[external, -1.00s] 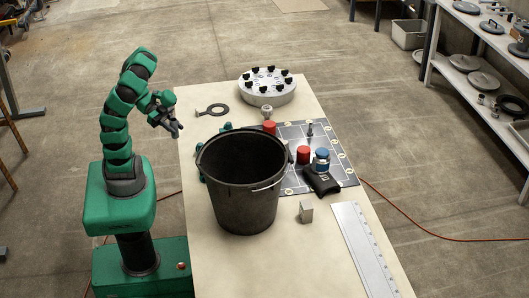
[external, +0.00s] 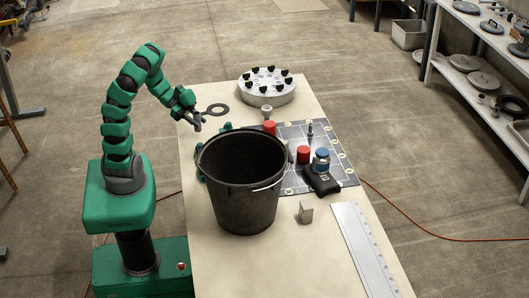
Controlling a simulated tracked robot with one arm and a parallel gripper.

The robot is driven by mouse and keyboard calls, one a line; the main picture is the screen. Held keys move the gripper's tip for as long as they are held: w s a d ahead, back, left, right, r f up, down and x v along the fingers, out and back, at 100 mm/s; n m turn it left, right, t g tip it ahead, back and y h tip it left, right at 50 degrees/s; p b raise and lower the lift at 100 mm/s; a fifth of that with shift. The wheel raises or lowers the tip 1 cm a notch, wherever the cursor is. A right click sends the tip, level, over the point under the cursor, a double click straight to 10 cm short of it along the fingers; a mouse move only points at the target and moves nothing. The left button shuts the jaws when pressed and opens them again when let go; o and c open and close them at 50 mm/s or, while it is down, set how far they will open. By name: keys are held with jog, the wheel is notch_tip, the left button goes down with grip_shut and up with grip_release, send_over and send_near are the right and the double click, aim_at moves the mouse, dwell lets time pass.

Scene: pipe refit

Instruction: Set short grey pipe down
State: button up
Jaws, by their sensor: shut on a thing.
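My gripper (external: 196,119) is over the left edge of the table, left of and behind the black bucket, pointing down and to the right. It is shut on a small grey piece at its fingertips, which I take to be the short grey pipe (external: 198,126). The piece is tiny here and partly hidden by the fingers, so its exact shape and tilt cannot be told. It appears to be above the table, with no clear contact.
A black bucket (external: 243,203) stands tall in the middle, hiding part of the dark gridded mat (external: 335,161). A flat ring tool (external: 218,109) lies close behind my gripper. A round flange (external: 267,97), red cylinders, a grey block (external: 306,212) and a ruler (external: 364,250) occupy the table.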

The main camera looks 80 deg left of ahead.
notch_tip(320, 180, down, 4)
jog(key=shift+r+b, duration=0.25)
jog(key=shift+b, duration=0.5)
jog(key=o, duration=1)
jog(key=shift+c, duration=0.2)
jog(key=shift+r, duration=0.1)
jog(key=p+v, duration=0.3)
jog(key=v, duration=0.9)
jog(key=shift+s, duration=0.1)
